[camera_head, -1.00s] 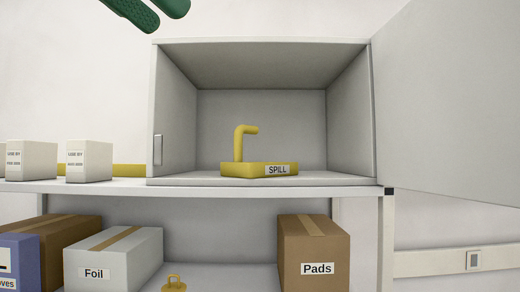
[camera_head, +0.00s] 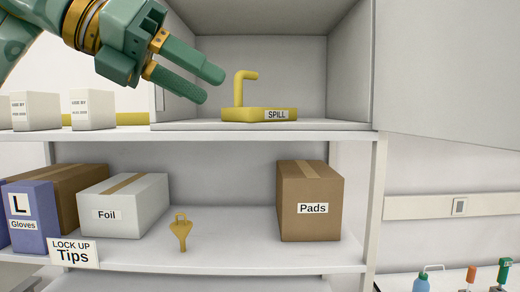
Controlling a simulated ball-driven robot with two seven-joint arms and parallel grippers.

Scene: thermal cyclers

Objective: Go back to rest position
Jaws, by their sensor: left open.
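My left gripper (camera_head: 216,86) comes in from the upper left in the head view. Its two green fingers are apart with nothing between them. The fingertips are in front of the open cabinet (camera_head: 345,80), to the left of a yellow object (camera_head: 259,114) labelled SPILL. That object sits on the cabinet floor and has a bent yellow handle sticking up; it appears apart from my fingers. My right gripper is not in view.
The cabinet door (camera_head: 450,70) stands open on the right. White boxes (camera_head: 93,109) stand on the upper shelf. Below are a Foil box (camera_head: 125,214), a Pads box (camera_head: 311,205), a Gloves box (camera_head: 37,214), a Tips sign (camera_head: 73,253) and a small yellow key-like item (camera_head: 181,232). Bottles stand lower right.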

